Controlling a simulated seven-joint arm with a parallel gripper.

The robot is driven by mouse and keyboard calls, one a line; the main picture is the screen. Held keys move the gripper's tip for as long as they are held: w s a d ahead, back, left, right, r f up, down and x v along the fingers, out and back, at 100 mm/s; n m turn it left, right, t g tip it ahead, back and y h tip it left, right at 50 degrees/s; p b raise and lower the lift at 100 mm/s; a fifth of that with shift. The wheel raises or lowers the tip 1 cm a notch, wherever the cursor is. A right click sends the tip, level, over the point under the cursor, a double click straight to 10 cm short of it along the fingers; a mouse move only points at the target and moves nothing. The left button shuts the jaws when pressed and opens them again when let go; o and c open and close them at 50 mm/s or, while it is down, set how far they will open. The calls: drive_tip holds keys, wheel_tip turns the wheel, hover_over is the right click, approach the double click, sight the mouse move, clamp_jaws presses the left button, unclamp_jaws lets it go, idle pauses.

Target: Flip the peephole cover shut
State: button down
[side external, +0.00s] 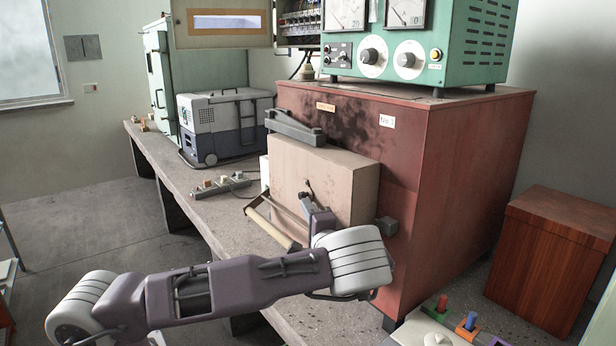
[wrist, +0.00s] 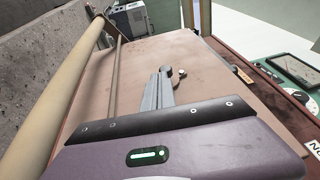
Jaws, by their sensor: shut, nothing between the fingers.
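The kiln's tan door panel (side external: 325,180) faces my arm, and it fills most of the wrist view (wrist: 215,70). A small dark lever-like part (side external: 309,188) is on the door face, apparently the peephole cover. In the wrist view a small metal piece with a pale round knob (wrist: 181,73) shows just beyond my fingertips. My gripper (side external: 306,203) is close in front of the door, just below that part. In the wrist view its grey fingers (wrist: 163,73) are together and empty. I cannot tell whether they touch the cover. The peephole is not clearly visible.
A long bar handle (side external: 272,222) runs along the door's lower front, close to my gripper. A grey hinge arm (side external: 294,127) sits on top of the door. The red kiln body (side external: 450,190) is behind. A cool box (side external: 225,125) and a connector strip (side external: 222,186) stand on the bench.

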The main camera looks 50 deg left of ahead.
drive_tip(key=r+v, duration=0.1)
drive_tip(key=v, duration=0.6)
drive_tip(key=shift+f, duration=0.4)
